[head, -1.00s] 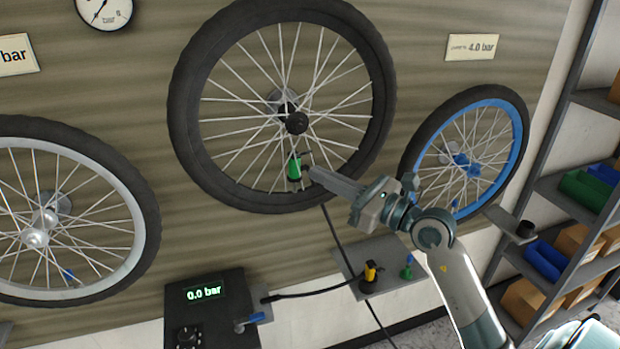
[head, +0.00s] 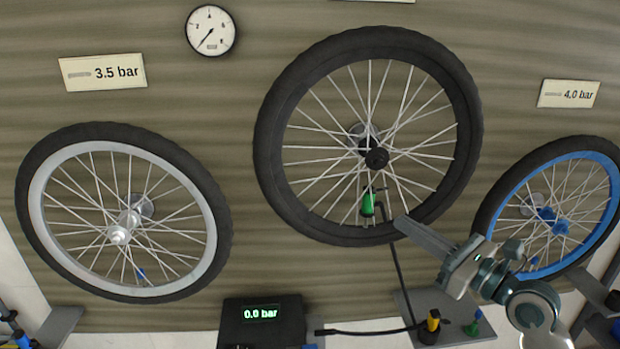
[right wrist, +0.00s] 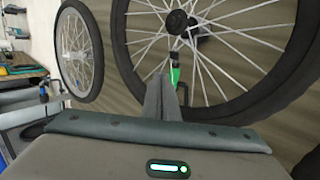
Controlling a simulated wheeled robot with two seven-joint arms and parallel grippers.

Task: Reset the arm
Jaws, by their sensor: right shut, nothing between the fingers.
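My right gripper (head: 400,224) is shut and empty, in front of the lower rim of the middle black wheel (head: 270,135). Its fingertips are just right of and below a green fitting (head: 367,204) among that wheel's lower spokes, with a small gap between them. In the right wrist view the shut fingers (right wrist: 161,90) point at the wheel, and the green fitting (right wrist: 175,75) shows just beyond them, partly hidden. My left gripper is not in view.
A silver-rimmed wheel (head: 50,212) hangs left, a blue-rimmed wheel (head: 487,215) right. Below stand a box reading 0.0 bar (head: 262,325) and a grey shelf (head: 458,312) with a yellow-black fitting (head: 430,326) and a green piece (head: 472,328). A dark hose (head: 397,275) hangs near my gripper.

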